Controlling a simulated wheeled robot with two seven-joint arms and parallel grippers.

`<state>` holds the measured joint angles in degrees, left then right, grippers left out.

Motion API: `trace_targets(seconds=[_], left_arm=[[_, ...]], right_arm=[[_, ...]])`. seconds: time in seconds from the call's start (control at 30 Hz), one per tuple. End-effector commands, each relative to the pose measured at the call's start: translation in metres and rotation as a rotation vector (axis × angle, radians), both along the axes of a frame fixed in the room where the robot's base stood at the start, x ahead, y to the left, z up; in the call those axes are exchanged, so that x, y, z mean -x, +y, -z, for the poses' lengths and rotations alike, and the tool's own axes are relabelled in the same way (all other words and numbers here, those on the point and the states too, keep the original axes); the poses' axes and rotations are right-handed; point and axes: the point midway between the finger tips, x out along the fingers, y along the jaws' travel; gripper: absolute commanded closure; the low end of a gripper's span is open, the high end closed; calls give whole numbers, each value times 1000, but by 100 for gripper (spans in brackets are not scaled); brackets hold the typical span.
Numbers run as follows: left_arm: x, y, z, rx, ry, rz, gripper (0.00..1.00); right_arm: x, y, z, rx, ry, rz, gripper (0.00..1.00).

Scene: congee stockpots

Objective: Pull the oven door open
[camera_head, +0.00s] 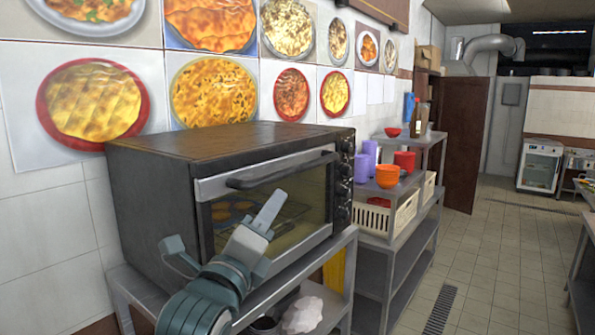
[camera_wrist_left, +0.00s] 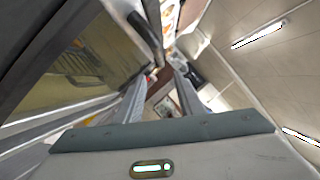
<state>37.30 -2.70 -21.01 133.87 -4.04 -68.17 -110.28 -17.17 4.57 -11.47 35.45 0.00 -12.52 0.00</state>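The dark oven (camera_head: 160,180) stands on a metal rack, and its glass door (camera_head: 305,195) looks shut. The dark bar handle (camera_head: 280,170) runs along the door's top edge. My left gripper (camera_head: 224,219) is in front of the door, below the handle, and looks apart from it. Its two fingers are spread, with nothing visible between them. In the left wrist view the gripper (camera_wrist_left: 160,76) also shows a gap between its fingers, with the oven door (camera_wrist_left: 75,75) to the left and the dark handle (camera_wrist_left: 145,35) beyond the fingertips. My right gripper is not in view.
The metal rack (camera_head: 345,275) under the oven holds a pale bag (camera_head: 302,315). Knobs (camera_head: 343,190) line the oven's right side. A shelf to the right carries an orange bowl (camera_head: 387,176), purple cups and a basket (camera_head: 372,218). The tiled floor (camera_head: 490,260) farther right is free.

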Motion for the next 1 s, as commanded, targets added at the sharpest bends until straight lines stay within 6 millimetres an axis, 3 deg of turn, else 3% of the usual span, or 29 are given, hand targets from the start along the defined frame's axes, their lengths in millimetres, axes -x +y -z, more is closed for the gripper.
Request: trace_targets(seconds=[0.37, 1.0], left_arm=[[-16, -4, -5, 3, 3, 0, 65], [-116, -35, -29, 4, 5, 0, 65]], right_arm=[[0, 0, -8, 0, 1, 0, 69], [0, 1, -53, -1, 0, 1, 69]])
